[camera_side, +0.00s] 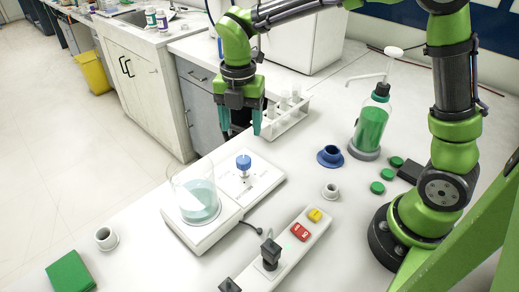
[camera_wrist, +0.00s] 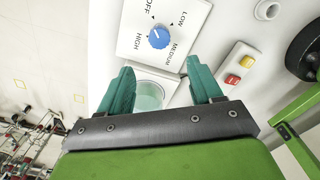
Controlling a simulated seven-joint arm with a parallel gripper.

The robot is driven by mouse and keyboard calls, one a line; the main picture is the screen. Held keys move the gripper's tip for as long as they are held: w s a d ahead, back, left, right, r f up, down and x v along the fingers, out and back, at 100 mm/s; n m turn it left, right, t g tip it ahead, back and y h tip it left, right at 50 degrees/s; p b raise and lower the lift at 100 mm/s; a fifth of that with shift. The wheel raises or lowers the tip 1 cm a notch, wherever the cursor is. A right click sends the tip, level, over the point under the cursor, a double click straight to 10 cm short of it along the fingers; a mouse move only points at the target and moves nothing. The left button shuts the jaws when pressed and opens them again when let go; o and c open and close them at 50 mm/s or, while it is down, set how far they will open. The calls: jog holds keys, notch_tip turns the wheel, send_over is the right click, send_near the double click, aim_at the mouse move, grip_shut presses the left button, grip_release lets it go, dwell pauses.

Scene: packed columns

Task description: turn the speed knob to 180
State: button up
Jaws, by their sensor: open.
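The blue speed knob (camera_side: 243,162) stands on the white control panel of the stirrer plate (camera_side: 262,186). In the wrist view the round knob (camera_wrist: 158,38) is ringed by the words OFF, LOW, MEDIUM and HIGH; I see no number 180. A small pale mark shows on the knob, but its exact setting is hard to read. My gripper (camera_side: 241,130) is open and empty, above and beyond the knob, apart from it. In the wrist view the teal fingers (camera_wrist: 161,72) are spread, with the knob ahead of their tips.
A glass beaker (camera_side: 196,203) of pale teal liquid stands on the plate beside the knob. A white tube rack (camera_side: 288,120) is close to my gripper. A power strip (camera_side: 287,262) with a red switch, a blue cup (camera_side: 330,155) and a green bottle (camera_side: 370,127) stand to the right.

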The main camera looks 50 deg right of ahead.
aim_at(243, 160)
notch_tip(243, 160, down, 11)
jog(key=shift+r, duration=0.15)
jog(key=c, duration=1.1)
jog(key=shift+o, duration=0.2)
